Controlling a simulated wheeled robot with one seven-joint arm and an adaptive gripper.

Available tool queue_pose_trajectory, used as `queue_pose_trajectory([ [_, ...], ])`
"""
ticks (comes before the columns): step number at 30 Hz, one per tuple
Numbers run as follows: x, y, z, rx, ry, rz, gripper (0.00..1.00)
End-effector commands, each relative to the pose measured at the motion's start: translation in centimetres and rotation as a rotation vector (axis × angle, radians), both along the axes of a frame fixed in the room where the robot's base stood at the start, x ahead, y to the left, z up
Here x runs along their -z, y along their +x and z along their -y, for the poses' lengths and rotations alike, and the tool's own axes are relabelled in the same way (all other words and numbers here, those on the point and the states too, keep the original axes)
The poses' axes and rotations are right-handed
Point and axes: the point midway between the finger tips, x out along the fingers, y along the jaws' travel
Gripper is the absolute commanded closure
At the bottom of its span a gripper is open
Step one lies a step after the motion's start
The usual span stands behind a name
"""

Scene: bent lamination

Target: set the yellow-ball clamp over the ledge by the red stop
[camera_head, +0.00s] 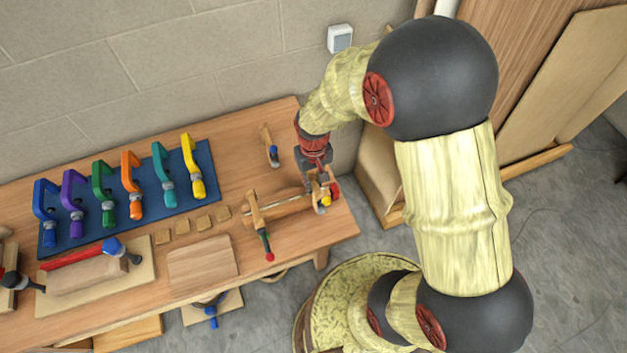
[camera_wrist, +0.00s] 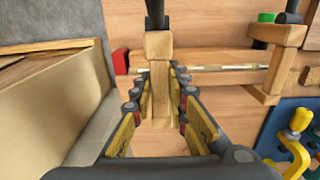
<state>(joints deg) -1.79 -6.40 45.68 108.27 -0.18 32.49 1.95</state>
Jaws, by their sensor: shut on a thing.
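My gripper (camera_head: 318,178) is shut on a wooden clamp at the right end of the bench. In the wrist view my gripper (camera_wrist: 160,92) has its fingers on both sides of the clamp's wooden body (camera_wrist: 160,48). The yellow ball (camera_head: 327,200) shows below the gripper in the head view; it is hidden in the wrist view. The red stop (camera_wrist: 121,61) is just left of the clamp in the wrist view, also visible in the head view (camera_head: 335,188). The clamp crosses the pale, thin ledge strip (camera_wrist: 215,67). I cannot tell whether it touches it.
A second wooden clamp (camera_head: 257,215) stands across the strip's other end. Several coloured clamps lie on a blue mat (camera_head: 206,158). A small blue-tipped tool (camera_head: 271,150) is behind. Small wood blocks (camera_head: 203,222) lie left. Boards (camera_wrist: 55,100) stand beyond the bench end.

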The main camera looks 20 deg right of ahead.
Motion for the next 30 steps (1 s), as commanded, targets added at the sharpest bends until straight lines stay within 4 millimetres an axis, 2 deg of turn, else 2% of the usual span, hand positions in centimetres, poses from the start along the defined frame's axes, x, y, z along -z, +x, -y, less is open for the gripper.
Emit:
queue_pose_trajectory([
  [30,3.6,0.0,0.0,0.0,0.0,0.001,1.0],
])
